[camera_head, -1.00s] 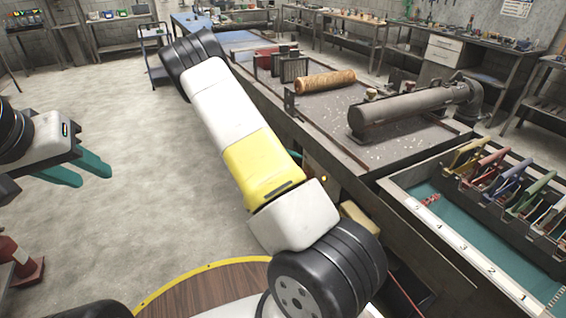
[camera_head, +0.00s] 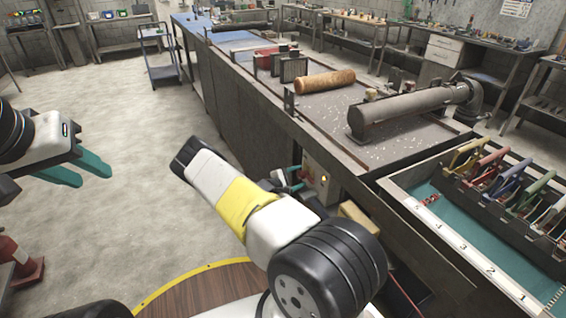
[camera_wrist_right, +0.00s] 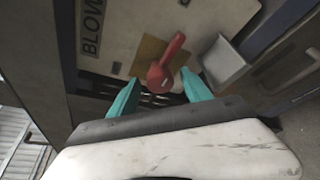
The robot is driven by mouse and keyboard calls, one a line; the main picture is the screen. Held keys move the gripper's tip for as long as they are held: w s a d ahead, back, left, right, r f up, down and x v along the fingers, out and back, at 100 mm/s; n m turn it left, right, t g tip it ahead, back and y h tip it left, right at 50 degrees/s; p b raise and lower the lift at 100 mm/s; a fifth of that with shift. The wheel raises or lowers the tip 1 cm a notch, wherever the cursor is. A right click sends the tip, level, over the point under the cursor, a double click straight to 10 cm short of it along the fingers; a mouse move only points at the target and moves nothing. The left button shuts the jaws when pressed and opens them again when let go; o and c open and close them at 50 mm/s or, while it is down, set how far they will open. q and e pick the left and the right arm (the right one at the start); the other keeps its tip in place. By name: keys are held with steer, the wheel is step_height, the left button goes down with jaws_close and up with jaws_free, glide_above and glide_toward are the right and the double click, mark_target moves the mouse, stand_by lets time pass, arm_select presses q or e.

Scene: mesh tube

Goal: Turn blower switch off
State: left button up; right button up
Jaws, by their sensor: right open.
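The blower switch is a red rotary handle (camera_wrist_right: 166,66) on a beige panel with a partly visible "BLOW" label (camera_wrist_right: 92,32) in the right wrist view. In the head view the switch panel (camera_head: 322,181) is on the side of the bench, with a small yellow light on it. My right gripper (camera_wrist_right: 160,92) is open, its teal fingertips on either side of the handle's lower end. I cannot tell whether they touch it. In the head view my right gripper (camera_head: 294,176) is at the panel, partly hidden by my arm. My left gripper (camera_head: 88,172) is open and empty over the floor at left.
The long bench carries a mesh roll (camera_head: 325,82) and a grey blower pipe (camera_head: 415,107). A teal-lined tray (camera_head: 470,228) with a rack of coloured-handled tools is at right. A yellowish block (camera_head: 360,222) sticks out beside the panel.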

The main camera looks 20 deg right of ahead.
steer(key=shift+x, duration=0.9)
jaws_close()
